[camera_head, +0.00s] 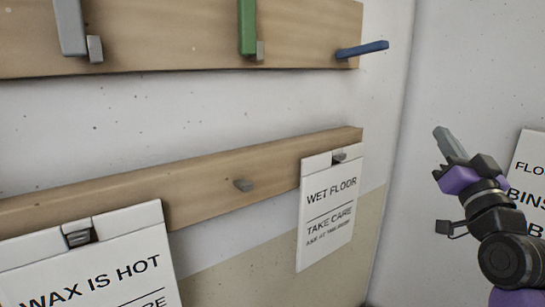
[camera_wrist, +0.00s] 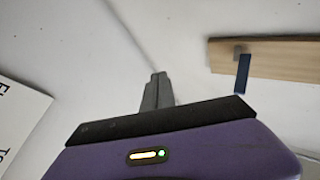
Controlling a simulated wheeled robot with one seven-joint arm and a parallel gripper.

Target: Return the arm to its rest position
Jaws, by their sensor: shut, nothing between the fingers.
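My gripper (camera_head: 448,141) is at the right of the head view, on my purple and black arm, with its grey fingers pointing up and to the left. The fingers are together and hold nothing. In the wrist view my gripper (camera_wrist: 157,90) shows its closed fingers in front of a bare white wall, touching nothing. It is to the right of both wooden rails and apart from them.
The upper rail (camera_head: 180,45) bears a blue bar (camera_head: 362,49), a green bar (camera_head: 246,25) and a grey bar (camera_head: 70,25). Another sign (camera_head: 530,165) is behind my arm.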

